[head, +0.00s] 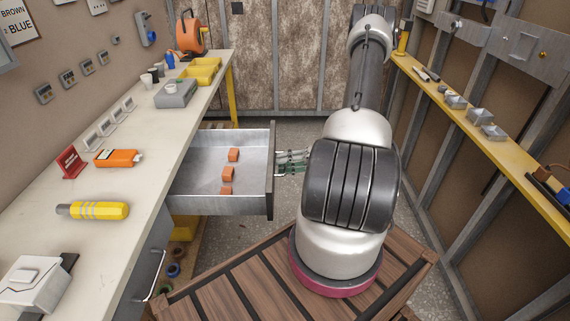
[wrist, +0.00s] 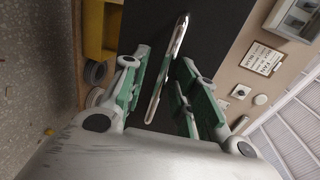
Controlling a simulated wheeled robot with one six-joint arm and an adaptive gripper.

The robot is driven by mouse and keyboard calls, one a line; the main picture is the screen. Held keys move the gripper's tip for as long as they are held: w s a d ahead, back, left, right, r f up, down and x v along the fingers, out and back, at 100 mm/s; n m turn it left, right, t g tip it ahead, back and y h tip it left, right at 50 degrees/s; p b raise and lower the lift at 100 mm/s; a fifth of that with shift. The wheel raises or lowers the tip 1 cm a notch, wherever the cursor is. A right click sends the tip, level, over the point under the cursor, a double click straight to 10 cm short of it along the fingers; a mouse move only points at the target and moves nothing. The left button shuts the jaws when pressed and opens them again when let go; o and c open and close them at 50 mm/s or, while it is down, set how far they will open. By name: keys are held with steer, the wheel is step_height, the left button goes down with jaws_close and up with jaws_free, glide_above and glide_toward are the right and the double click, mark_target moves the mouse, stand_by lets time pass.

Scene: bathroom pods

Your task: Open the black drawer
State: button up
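The black drawer (head: 271,190) is pulled well out from under the workbench in the head view. Its grey metal inside holds several small orange blocks (head: 228,174). Its dark front face (wrist: 222,30) fills the middle of the wrist view, with a shiny bar handle (wrist: 168,68) across it. My gripper (head: 281,162) is at the drawer front. In the wrist view, my gripper (wrist: 162,92) has its green-padded fingers apart, one on each side of the handle, with gaps visible. Contact with the handle cannot be made out.
The workbench (head: 140,190) carries a yellow-handled tool (head: 98,210), an orange device (head: 117,158) and a grey box (head: 176,94). A second drawer handle (head: 156,276) shows below. A narrow yellow shelf (head: 480,130) runs along the right wall. Grey floor shows beyond the drawer.

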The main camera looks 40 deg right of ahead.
steer(key=v, duration=1.2)
stand_by(0.3)
